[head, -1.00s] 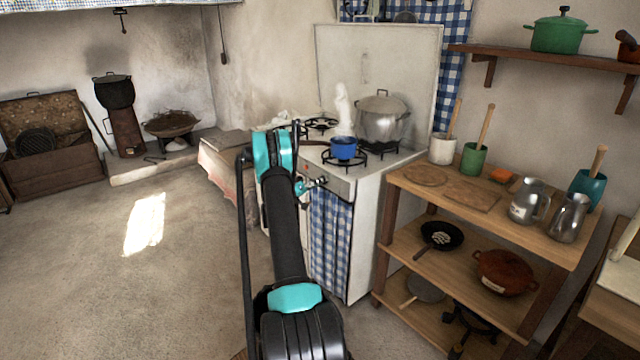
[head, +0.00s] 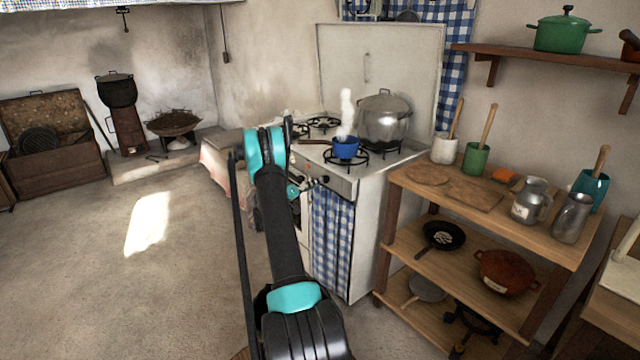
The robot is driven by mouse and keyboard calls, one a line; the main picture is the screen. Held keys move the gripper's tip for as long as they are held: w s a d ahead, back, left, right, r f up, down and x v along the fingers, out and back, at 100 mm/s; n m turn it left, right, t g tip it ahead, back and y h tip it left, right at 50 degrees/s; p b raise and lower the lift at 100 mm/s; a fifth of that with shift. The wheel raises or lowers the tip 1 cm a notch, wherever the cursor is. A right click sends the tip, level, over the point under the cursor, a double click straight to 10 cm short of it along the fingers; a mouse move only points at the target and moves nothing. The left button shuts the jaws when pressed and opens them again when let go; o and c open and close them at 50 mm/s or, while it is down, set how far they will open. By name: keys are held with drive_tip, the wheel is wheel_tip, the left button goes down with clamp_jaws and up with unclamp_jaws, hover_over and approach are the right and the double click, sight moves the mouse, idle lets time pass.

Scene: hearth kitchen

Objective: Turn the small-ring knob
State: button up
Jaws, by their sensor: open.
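The white stove (head: 372,215) stands against the back wall. Its front panel (head: 342,186) carries small knobs (head: 325,179); they are too small to tell which one serves the small ring or how they are turned. A blue pan (head: 346,148) sits on a front ring, with white steam rising above it. My gripper (head: 300,188) is in front of the panel, just left of the visible knob, and mostly hidden by my arm. It looks open and holds nothing I can see. Contact with a knob cannot be made out.
A large lidded pot (head: 384,122) stands on the back right of the stove. A blue checked curtain (head: 332,240) hangs below the panel. A wooden shelf unit (head: 478,208) with jugs and pans stands close on the right. The floor (head: 130,290) to the left is clear.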

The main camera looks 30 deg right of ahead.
drive_tip(key=a, duration=0.7)
drive_tip(key=shift+s+a, duration=0.15)
drive_tip(key=shift+s, duration=0.15)
